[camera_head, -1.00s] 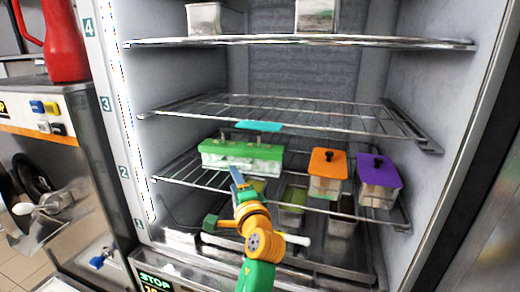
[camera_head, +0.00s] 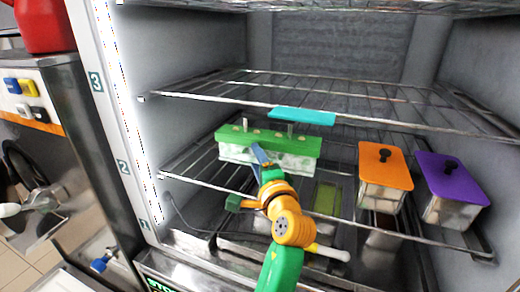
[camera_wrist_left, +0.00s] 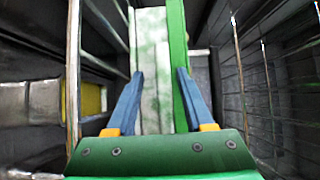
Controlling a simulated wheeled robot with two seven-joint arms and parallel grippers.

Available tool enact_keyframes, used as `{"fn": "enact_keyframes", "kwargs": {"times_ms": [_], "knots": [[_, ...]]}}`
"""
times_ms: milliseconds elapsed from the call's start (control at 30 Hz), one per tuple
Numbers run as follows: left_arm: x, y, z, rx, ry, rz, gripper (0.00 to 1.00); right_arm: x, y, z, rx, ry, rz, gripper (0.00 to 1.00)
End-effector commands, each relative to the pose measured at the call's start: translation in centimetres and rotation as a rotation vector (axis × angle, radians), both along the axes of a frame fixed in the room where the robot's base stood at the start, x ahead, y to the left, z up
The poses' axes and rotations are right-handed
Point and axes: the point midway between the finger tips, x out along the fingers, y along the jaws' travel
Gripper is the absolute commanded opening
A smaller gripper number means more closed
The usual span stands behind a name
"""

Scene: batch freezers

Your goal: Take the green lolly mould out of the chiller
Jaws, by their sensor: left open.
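The green lolly mould (camera_head: 305,145) is a long block with a green top and a frosted white body. It lies across the wire shelf beside the number 2 marker, in the chiller's left half. My left gripper (camera_head: 261,153) is at its front face and hides part of it. In the left wrist view the open blue fingers (camera_wrist_left: 160,74) point at the mould (camera_wrist_left: 152,45), which shows between and beyond their tips. I cannot tell whether they touch it. My right gripper is not in view.
Right of the mould on the same shelf stand an orange-lidded tub (camera_head: 384,165) and a purple-lidded tub (camera_head: 455,177). A cyan flat piece (camera_head: 302,116) is at the front of the wire shelf (camera_head: 370,105) above. Other containers sit below.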

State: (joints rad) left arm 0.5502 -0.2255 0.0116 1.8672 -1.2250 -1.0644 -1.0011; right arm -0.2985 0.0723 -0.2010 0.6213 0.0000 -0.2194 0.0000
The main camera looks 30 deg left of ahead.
Motion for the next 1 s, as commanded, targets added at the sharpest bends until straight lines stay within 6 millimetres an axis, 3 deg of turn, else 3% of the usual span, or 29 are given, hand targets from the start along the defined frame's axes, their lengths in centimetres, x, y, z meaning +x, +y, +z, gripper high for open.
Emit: {"fn": "enact_keyframes", "kwargs": {"times_ms": [67,200,267,1000], "knots": [[0.00,0.03,-0.35,-0.005,0.008,0.002,0.52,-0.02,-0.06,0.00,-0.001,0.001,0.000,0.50],[0.01,0.04,-0.33,-0.005,0.008,0.001,0.14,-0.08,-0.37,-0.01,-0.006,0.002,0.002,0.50],[0.01,0.04,-0.31,-0.005,0.007,0.001,0.00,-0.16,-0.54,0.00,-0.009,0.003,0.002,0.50],[0.02,0.05,-0.33,-0.005,0.008,0.001,0.00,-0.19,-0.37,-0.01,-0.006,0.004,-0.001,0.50]]}}
